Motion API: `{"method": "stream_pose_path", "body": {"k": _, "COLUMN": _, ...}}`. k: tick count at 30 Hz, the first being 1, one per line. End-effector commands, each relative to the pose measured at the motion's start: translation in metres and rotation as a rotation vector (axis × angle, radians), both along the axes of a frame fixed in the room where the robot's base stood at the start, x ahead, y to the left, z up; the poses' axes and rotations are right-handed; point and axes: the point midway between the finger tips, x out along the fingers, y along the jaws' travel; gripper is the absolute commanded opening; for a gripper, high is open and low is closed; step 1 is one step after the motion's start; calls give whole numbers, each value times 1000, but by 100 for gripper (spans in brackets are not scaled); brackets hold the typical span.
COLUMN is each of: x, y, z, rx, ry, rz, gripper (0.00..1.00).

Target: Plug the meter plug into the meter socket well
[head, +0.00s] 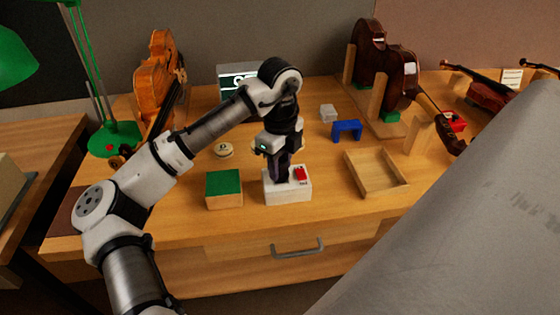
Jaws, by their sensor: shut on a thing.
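A white block (287,194) sits near the front edge of the bench and looks like the meter socket. A small red part (300,174) shows on its top, at the right. My gripper (281,178) points down at the left part of the block's top, with its dark fingers just above or at the surface. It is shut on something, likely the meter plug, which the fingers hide. The well is hidden too, so I cannot tell whether the plug is in it.
A green-topped block (224,188) stands just left of the white block. A round disc (223,150), a blue bracket (347,130) and a shallow wooden tray (404,187) are nearby. A violin (158,80) and a lit display (238,80) stand behind. A grey surface covers the lower right.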

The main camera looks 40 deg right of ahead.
Motion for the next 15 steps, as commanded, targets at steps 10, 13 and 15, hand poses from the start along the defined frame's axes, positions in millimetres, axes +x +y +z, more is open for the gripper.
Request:
{"method": "stream_pose_path", "body": {"k": 10, "x": 0, "y": 0, "z": -10, "rx": 0, "ry": -1, "rz": 0, "gripper": 14}}
{"method": "stream_pose_path", "body": {"k": 13, "x": 0, "y": 0, "z": -11, "rx": 0, "ry": -1, "rz": 0, "gripper": 37}}
{"method": "stream_pose_path", "body": {"k": 15, "x": 0, "y": 0, "z": -10, "rx": 0, "ry": -1, "rz": 0, "gripper": 46}}
